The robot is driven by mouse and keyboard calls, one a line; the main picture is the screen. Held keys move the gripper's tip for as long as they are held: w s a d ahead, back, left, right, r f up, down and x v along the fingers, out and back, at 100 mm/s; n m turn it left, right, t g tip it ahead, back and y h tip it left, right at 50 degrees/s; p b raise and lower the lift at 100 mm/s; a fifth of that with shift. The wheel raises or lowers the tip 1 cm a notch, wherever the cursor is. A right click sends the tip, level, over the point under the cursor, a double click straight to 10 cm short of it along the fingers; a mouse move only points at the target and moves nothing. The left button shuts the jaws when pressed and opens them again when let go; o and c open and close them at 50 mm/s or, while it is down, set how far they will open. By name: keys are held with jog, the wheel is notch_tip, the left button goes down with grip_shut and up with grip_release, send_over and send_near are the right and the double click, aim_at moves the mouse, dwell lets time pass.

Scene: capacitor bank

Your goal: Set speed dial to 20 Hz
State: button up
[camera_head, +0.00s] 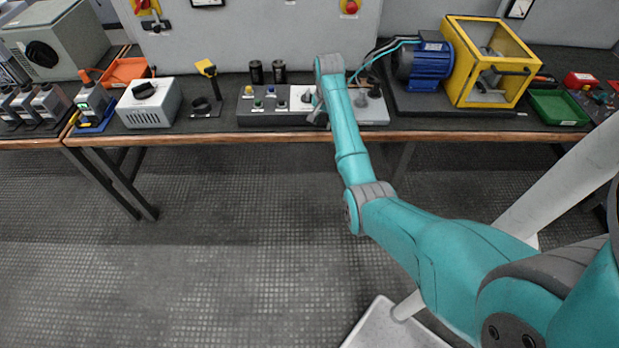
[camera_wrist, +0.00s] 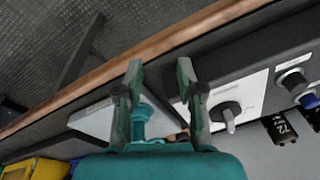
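A dial with a grey pointer knob (camera_wrist: 228,113) sits on a white plate (camera_wrist: 250,95) in the wrist view. The same white plate (camera_head: 301,95) shows in the head view, on the control box beside my gripper. I take this knob for the speed dial; its scale is too small to read. My gripper (camera_wrist: 160,72) is open, with its two fingers apart and nothing seen between the tips. The knob is just to the right of the right finger, apart from the fingertips. In the head view my gripper (camera_head: 317,112) is over the box, partly hidden by my arm.
Coloured buttons (camera_head: 258,104) lie left of the dial. A grey panel (camera_head: 374,113) with black knobs adjoins it on the right. Two black cylinders (camera_head: 256,72) stand behind. A blue motor (camera_head: 428,66) and yellow frame (camera_head: 456,66) stand right.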

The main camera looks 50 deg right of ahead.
jog(key=s+a+f+n+t+h, duration=0.1)
jog(key=s+a+f+n+t, duration=0.1)
jog(key=a+f, duration=1.1)
jog(key=shift+s+a+f+n, duration=0.2)
jog(key=shift+s+f+n, duration=0.35)
jog(key=shift+s, duration=0.4)
